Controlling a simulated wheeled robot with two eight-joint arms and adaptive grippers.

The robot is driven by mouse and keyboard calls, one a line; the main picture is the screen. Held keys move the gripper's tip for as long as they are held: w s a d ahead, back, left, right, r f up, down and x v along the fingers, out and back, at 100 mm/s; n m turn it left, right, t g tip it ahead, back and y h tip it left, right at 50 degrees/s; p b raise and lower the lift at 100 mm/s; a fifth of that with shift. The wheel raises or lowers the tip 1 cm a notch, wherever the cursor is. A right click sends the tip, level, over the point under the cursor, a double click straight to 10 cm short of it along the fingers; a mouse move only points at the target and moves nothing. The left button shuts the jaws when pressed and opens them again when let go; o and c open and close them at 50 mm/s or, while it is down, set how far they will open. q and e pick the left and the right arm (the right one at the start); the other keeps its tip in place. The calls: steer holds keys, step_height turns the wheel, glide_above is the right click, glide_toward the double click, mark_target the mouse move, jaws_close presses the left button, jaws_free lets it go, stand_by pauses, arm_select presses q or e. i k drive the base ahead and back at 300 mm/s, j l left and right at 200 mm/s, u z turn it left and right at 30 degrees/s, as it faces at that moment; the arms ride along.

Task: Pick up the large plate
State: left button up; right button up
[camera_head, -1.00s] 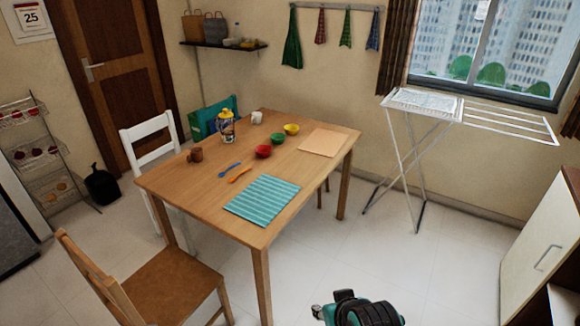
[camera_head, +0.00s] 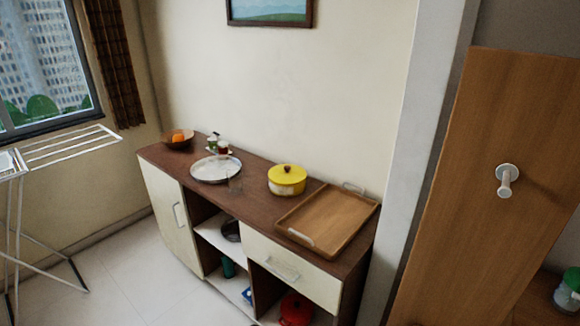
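A large round whitish plate (camera_head: 210,168) lies on top of the brown sideboard (camera_head: 270,212), left of its middle. Neither of my grippers shows in the current head view.
On the sideboard, a bowl with orange fruit (camera_head: 178,139) and small jars (camera_head: 218,145) stand behind the plate. A yellow pot (camera_head: 287,180) and a wooden tray (camera_head: 330,216) are to its right. A drying rack (camera_head: 62,148) stands at left. Floor (camera_head: 140,275) is clear in front.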

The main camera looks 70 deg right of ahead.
mark_target(212, 169)
steer(key=z, duration=1.75)
steer(key=i+j+z, duration=0.45)
steer(key=i+z, duration=0.15)
steer(key=i, duration=0.15)
steer(key=i+j+z, duration=0.2)
steer(key=i, duration=0.15)
steer(key=i+j+z, duration=0.25)
steer(key=i, duration=0.15)
